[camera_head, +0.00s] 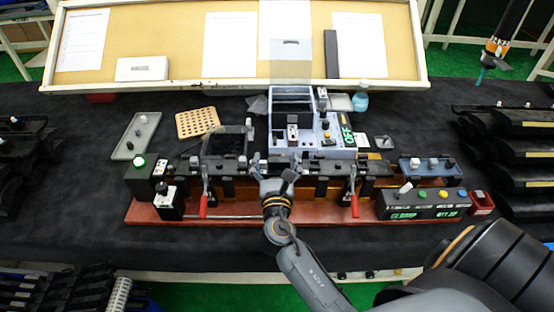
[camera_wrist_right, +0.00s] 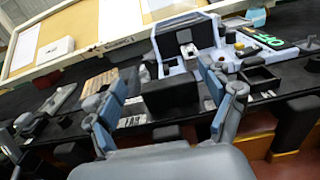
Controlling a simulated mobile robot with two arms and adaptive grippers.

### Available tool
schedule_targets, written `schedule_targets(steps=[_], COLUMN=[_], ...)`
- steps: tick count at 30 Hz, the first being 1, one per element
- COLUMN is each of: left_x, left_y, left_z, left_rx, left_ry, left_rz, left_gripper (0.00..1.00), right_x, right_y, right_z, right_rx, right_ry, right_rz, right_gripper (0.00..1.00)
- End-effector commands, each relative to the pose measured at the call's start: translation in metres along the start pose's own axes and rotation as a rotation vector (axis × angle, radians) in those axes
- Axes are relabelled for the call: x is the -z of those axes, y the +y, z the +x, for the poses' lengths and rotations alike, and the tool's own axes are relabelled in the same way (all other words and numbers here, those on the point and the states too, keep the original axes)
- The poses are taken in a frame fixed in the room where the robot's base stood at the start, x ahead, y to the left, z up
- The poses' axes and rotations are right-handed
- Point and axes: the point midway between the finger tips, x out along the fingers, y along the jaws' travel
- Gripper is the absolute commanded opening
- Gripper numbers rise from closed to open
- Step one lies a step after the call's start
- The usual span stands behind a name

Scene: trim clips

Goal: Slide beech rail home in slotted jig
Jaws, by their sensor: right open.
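The slotted jig is a long row of black blocks on a red base (camera_head: 150,214) across the middle of the table. An orange-brown wooden strip, which looks like the beech rail (camera_head: 240,193), shows between the black blocks. Its ends are hidden, so I cannot tell how far in it sits. My right gripper (camera_head: 277,181) is over the middle of the jig, between two red-handled clamps. In the right wrist view its two fingers (camera_wrist_right: 160,80) are spread, with nothing held between them. A black block (camera_wrist_right: 170,97) lies beyond them. My left gripper is not in view.
Red clamp handles (camera_head: 203,206) and (camera_head: 355,206) stand on both sides of my right gripper. A grey-blue machine (camera_head: 310,136) stands behind the jig. A button box (camera_head: 423,204) is at the right, a perforated wooden board (camera_head: 197,122) at the back left. The table front is mostly clear.

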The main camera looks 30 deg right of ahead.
Motion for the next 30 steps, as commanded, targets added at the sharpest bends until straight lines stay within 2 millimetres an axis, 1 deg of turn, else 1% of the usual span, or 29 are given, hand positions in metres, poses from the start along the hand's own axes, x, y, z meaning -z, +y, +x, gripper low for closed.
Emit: schedule_targets(steps=[5,8,11,18,21,25,30], left_x=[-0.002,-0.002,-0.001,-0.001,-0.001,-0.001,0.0], left_y=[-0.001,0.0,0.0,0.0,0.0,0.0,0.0], left_z=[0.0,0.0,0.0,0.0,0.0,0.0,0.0], left_rx=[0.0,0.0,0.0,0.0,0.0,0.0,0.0], left_ry=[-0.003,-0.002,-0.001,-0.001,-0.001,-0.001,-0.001], left_rz=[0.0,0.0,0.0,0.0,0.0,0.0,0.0], left_gripper=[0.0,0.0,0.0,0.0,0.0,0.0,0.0], right_x=[0.002,0.002,0.003,0.002,0.001,0.001,0.0], right_y=[-0.001,-0.001,-0.001,0.0,0.0,0.001,0.001], right_z=[-0.003,-0.012,-0.03,-0.082,-0.099,-0.114,-0.12], right_rx=[0.001,0.001,0.001,-0.001,0.0,-0.001,0.0], right_ry=[0.003,0.004,0.006,0.005,0.003,0.003,0.0], right_rz=[-0.001,-0.002,-0.002,-0.002,-0.002,-0.002,0.0], right_gripper=[0.82,0.82,0.82,0.82,0.82,0.82,0.82])
